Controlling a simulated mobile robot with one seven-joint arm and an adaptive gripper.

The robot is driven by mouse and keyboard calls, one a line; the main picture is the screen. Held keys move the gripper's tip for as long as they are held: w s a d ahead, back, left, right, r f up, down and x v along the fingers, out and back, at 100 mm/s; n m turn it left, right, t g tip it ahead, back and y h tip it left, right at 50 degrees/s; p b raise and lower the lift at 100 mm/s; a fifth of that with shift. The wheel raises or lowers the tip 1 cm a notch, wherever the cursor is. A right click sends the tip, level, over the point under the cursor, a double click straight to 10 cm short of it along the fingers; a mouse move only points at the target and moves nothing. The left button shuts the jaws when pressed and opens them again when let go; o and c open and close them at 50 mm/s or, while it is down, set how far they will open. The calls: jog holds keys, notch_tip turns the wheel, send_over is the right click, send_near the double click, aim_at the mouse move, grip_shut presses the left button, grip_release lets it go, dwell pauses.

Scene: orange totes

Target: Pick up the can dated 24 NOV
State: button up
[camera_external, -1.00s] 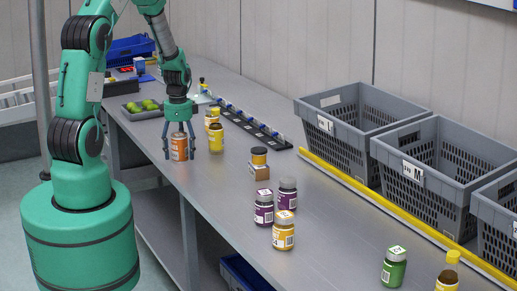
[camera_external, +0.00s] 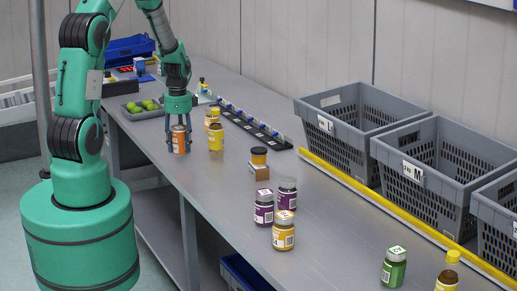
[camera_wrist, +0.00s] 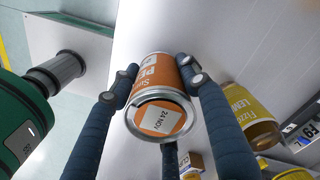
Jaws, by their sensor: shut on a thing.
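An orange can (camera_external: 179,142) stands near the left edge of the grey table in the external view. In the wrist view the can (camera_wrist: 162,112) sits between my fingers, its end with a white label reading "24 NOV" facing the camera. My gripper (camera_external: 179,140) points down over it, with its fingers closed against the can's sides. In the wrist view my gripper (camera_wrist: 160,85) has its fingers touching the can on both sides. The can looks upright; whether its base is touching the table is hard to tell.
Yellow jars (camera_external: 216,137) stand just right of the can; one shows in the wrist view (camera_wrist: 250,117). Purple, yellow and green jars stand nearer the front. Grey crates (camera_external: 430,150) line the right side behind a yellow strip. A tray of green fruit (camera_external: 134,113) lies behind the gripper.

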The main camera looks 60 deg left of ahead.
jog(key=s+d+r+p, duration=0.1)
jog(key=s+d+r, duration=0.1)
jog(key=s+d, duration=0.8)
jog(key=shift+s+r, duration=0.15)
jog(key=shift+s, duration=1.1)
